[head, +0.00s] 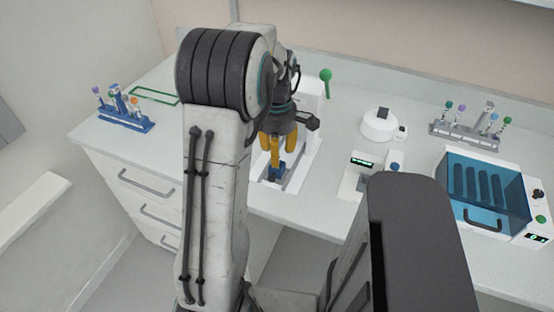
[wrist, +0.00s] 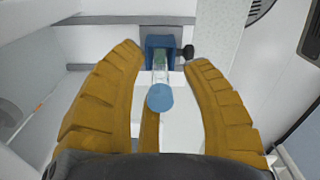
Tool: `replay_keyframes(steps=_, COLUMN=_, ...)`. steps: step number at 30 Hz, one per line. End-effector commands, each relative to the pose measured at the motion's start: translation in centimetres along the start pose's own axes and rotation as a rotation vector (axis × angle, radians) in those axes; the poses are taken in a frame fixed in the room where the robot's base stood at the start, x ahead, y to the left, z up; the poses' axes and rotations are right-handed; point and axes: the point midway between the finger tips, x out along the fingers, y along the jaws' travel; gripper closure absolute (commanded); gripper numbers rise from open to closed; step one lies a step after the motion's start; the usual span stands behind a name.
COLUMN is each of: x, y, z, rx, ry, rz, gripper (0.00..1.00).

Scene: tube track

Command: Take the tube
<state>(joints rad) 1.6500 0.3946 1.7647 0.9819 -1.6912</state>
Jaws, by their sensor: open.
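The tube (wrist: 160,97) shows in the wrist view with a light-blue round cap towards the camera and a clear body behind it. Its far end is at a small blue holder (wrist: 158,42) with a black knob on its right side. My gripper (wrist: 166,56) is open, with yellow fingers on both sides of the tube and visible gaps between them and it. In the head view my gripper (head: 280,150) points down over the blue holder (head: 277,169) on a white device. The tube cannot be made out there.
A blue rack with several tubes (head: 126,120) and a green frame (head: 155,96) are at the bench's left. A white round device (head: 379,126), a small white box with a display (head: 366,178), a grey tube rack (head: 464,132) and a blue-lidded machine (head: 483,192) are at the right.

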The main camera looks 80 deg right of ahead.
Motion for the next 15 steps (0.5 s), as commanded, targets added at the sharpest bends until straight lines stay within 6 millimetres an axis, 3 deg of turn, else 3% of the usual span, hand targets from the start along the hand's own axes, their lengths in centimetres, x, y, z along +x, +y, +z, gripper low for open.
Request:
replay_keyframes(steps=12, x=0.80, y=-0.02, z=0.01, rx=0.000, ry=0.000, rz=0.000, gripper=0.56)
replay_keyframes(steps=15, x=0.78, y=-0.01, z=0.01, rx=0.000, ry=0.000, rz=0.000, gripper=0.65)
